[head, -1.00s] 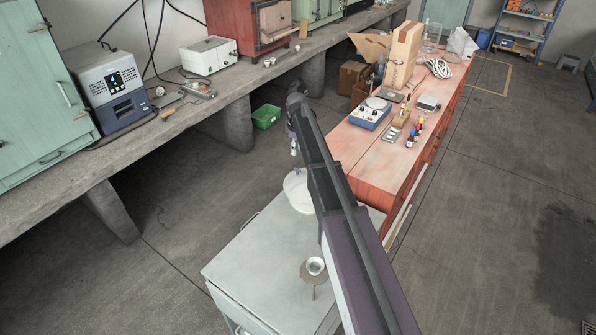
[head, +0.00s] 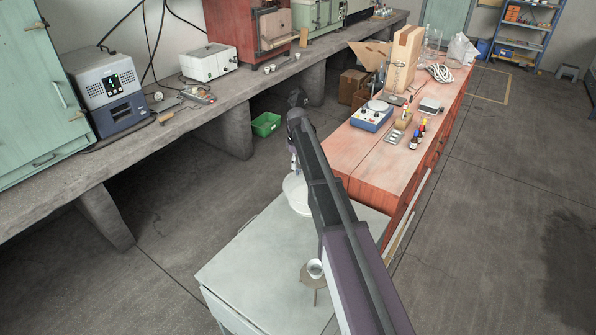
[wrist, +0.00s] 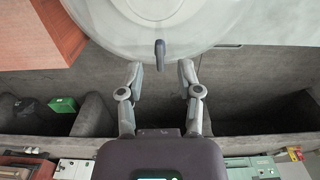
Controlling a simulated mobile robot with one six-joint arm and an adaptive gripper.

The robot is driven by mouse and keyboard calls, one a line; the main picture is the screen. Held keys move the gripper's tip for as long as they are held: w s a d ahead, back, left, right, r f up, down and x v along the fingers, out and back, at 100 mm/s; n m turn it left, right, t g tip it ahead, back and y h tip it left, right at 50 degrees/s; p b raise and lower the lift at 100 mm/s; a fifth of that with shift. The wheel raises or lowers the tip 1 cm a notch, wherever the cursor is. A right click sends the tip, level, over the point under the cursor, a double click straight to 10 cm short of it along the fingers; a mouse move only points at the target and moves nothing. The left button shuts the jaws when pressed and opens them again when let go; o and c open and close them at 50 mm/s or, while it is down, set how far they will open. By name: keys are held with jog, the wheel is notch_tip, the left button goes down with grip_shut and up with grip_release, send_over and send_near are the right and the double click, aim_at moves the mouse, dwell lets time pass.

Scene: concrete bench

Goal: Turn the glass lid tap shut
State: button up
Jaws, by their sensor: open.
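The glass lid (wrist: 100,18) is a large clear round disc across the top of the wrist view. Its tap (wrist: 160,54) is a small dark blue-grey handle at the lid's near edge, pointing toward my gripper. My gripper (wrist: 160,68) is open and empty, one finger on each side of the tap's near end in the picture, with gaps on both sides. I cannot tell whether the fingers are level with the tap in depth. In the head view the pale round glass vessel (head: 297,192) sits at the cart's far end, partly hidden behind my arm.
A red-topped bench (head: 350,150) stands beyond, holding instruments and bottles. A concrete bench (head: 150,145) runs along the left.

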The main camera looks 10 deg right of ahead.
jog(key=shift+f+b, duration=0.6)
jog(key=shift+f, duration=0.25)
grip_shut()
jog(key=shift+d, duration=0.15)
